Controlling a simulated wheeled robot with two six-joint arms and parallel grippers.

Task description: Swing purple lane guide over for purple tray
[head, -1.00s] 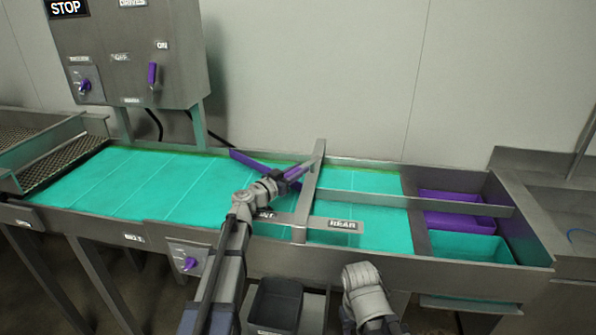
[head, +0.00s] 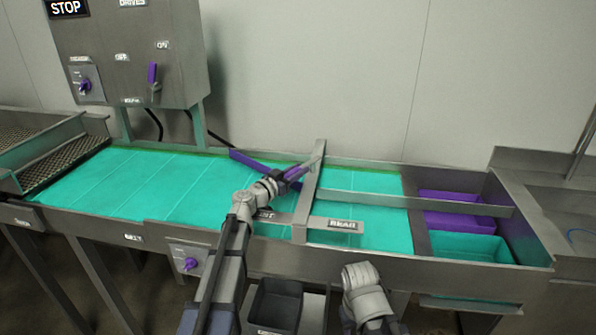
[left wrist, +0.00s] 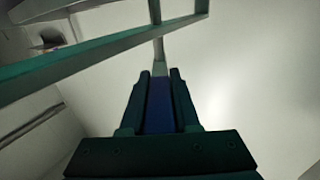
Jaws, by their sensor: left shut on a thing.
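The purple lane guide (head: 252,162) lies slanted across the teal belt near its back wall, its left end at the back edge. My left gripper (head: 298,172) is over the belt beside the cross bar, at the guide's right part, and is shut on it. In the left wrist view, a blue-purple piece of the guide (left wrist: 159,105) sits between the two dark fingers. The fingers partly hide the guide's right end. The purple tray (head: 457,198) stands at the belt's right end, behind a teal tray (head: 470,247). My right gripper does not show.
A grey cross bar (head: 310,190) spans the belt next to my left gripper. A long divider (head: 400,200) runs right from it. Signs, one reading REAR (head: 337,224), stand at the front. A control panel (head: 130,55) stands back left. A dark bin (head: 277,303) sits below the front edge.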

